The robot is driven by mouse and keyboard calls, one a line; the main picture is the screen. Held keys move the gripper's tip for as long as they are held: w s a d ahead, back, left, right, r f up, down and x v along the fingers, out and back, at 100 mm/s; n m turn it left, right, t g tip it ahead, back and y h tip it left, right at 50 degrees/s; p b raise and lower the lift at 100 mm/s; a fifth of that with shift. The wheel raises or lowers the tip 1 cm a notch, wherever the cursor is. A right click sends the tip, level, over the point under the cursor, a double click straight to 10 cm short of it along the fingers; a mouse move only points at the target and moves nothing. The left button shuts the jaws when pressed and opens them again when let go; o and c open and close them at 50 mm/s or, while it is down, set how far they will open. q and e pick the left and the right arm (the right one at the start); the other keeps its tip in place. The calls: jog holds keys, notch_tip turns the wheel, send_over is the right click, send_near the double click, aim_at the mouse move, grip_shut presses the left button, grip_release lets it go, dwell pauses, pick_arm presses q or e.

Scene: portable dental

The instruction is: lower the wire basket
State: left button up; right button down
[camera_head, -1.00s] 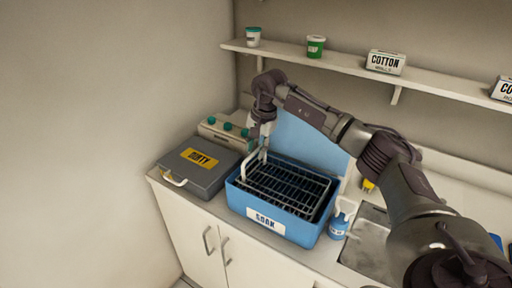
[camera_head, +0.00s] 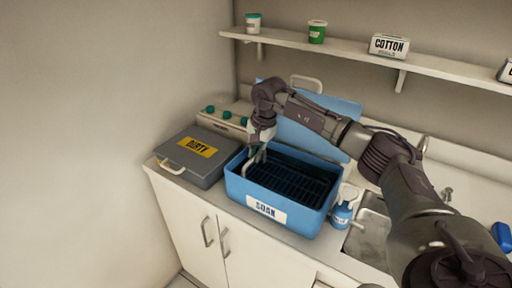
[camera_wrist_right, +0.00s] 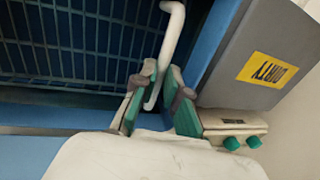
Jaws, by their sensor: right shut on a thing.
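The wire basket (camera_head: 293,179) is a dark wire grid sitting down inside the blue bin labelled SOAK (camera_head: 240,190). Its grid also shows in the right wrist view (camera_wrist_right: 80,45). My right gripper (camera_head: 256,142) is above the left end of the bin. In the right wrist view my right gripper (camera_wrist_right: 155,88) has its green-padded fingers shut on the basket's pale handle (camera_wrist_right: 172,38). The blue lid (camera_head: 310,140) stands open behind the bin. My left gripper is not in view.
A grey case labelled DIRTY (camera_head: 212,168) stands left of the bin. A box with green knobs (camera_head: 225,118) is behind it. A blue spray bottle (camera_head: 342,212) and a sink (camera_head: 370,240) are to the right. A shelf (camera_head: 340,54) runs along the wall.

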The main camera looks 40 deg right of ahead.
jog(key=shift+s+f, duration=0.15)
jog(key=shift+f, duration=0.45)
jog(key=c, duration=1.2)
grip_release()
jog(key=shift+r, duration=0.1)
jog(key=shift+r, duration=0.5)
notch_tip(320, 180, up, 11)
jog(key=s, duration=0.2)
jog(key=shift+d+f, duration=0.15)
jog(key=shift+d, duration=0.3)
jog(key=shift+w, duration=0.1)
